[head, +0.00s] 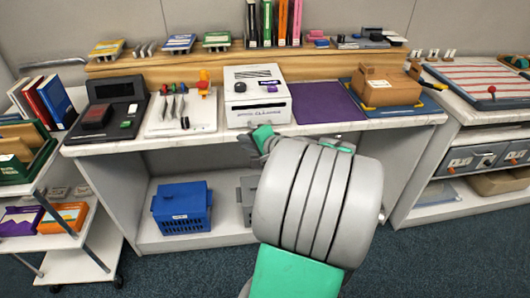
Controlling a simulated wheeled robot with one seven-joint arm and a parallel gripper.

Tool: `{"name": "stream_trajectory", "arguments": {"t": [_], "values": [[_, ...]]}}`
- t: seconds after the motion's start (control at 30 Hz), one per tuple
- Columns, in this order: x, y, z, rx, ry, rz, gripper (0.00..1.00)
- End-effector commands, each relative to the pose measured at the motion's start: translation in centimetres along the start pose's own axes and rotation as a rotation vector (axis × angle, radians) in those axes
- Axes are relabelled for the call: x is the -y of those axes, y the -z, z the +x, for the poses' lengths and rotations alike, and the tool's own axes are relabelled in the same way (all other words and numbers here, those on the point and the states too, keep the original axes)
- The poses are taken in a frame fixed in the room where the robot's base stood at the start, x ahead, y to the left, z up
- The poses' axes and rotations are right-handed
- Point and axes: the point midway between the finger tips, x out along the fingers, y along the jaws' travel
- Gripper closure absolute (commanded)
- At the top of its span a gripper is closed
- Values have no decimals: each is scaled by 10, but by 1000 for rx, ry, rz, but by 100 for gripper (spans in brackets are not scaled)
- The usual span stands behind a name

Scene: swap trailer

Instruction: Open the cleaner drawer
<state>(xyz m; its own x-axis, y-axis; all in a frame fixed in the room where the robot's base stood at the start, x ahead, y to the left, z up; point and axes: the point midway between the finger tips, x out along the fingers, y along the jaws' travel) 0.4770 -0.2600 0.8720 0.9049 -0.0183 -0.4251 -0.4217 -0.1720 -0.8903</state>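A white box-shaped unit (257,92) stands on the middle of the counter in the head view. My gripper (264,136), grey with green parts, is at the counter's front edge, just below the front of this unit. My own arm hides much of the gripper, so its finger opening and any contact with the unit are unclear.
A tool tray (181,112) stands left of the unit, a purple mat (328,103) right of it, then a cardboard box (385,87). A blue basket (182,207) is on the lower shelf. Carts stand left; a drawer bench (485,158) stands right.

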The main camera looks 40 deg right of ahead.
Motion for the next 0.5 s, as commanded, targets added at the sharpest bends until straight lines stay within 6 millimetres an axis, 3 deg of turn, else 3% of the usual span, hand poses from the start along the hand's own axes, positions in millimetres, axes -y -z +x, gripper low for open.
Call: {"name": "stream_trajectory", "arguments": {"t": [0.03, 0.1, 0.17, 0.27, 0.5], "values": [[-30, 30, -3, -68, 66, 113, 81], [-40, 59, -17, -131, 149, 226, 81], [-43, 74, -26, -163, 198, 284, 81], [-42, 85, -29, -181, 231, 321, 81], [-32, 92, 12, -177, 230, 320, 81]]}}
